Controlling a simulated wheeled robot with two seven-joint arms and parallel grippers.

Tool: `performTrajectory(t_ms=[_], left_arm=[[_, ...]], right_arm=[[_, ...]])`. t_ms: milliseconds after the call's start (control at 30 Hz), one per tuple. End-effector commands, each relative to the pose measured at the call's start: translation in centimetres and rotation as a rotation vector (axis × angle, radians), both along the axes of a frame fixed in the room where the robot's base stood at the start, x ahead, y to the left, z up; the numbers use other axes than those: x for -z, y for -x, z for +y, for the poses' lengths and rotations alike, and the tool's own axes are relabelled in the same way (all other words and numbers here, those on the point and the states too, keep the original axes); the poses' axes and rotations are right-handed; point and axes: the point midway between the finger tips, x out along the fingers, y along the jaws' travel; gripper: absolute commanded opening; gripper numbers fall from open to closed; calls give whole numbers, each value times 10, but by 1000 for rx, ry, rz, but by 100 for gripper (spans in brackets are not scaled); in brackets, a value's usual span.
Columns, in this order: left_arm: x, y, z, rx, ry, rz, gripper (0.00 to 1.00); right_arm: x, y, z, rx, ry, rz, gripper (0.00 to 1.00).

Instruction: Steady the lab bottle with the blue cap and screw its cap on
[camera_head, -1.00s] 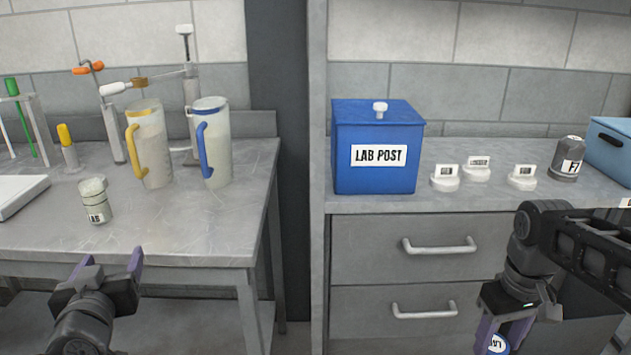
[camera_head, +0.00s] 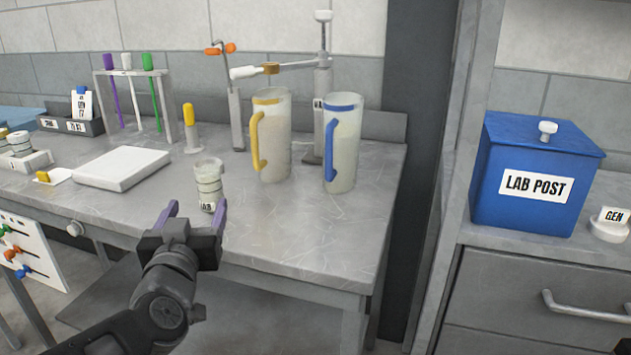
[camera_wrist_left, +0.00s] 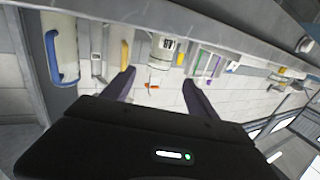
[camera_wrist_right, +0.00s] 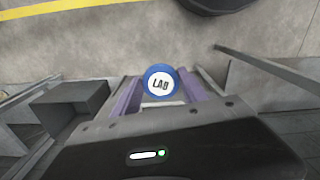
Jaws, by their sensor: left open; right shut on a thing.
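The lab bottle (camera_head: 208,182) is a small clear jar with a LAB label and an uncovered top. It stands upright near the front edge of the left bench and also shows in the left wrist view (camera_wrist_left: 164,46). My left gripper (camera_head: 193,212) is open and empty in front of the bottle, apart from it, fingers pointing towards the bench. My right gripper (camera_wrist_right: 160,90) is shut on the blue cap (camera_wrist_right: 161,82), a round cap with a white LAB disc. The right gripper is outside the head view.
Two jugs, yellow-handled (camera_head: 271,135) and blue-handled (camera_head: 342,142), stand right of the bottle. A white slab (camera_head: 122,168) lies to its left, with a test-tube rack (camera_head: 168,105) behind. The blue LAB POST box (camera_head: 533,215) stands on the right counter, across a gap.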

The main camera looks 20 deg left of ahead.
Motion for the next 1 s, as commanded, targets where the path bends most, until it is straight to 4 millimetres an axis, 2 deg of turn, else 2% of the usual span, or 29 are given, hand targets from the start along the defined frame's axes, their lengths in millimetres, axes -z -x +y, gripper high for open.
performTrajectory(t_ms=[33,300,500,633,1000], left_arm=[[-5,-5,1,3,2,6,67],[-9,-38,13,6,-3,9,67],[-6,-51,21,0,-2,8,67],[-3,-55,23,2,-1,4,67],[0,-56,23,2,-1,0,67]], right_arm=[[-12,0,0,0,0,-1,13],[-62,0,0,0,0,-1,13],[-90,0,0,0,0,0,13],[-96,0,0,0,0,0,13],[-95,0,0,0,0,0,13]])
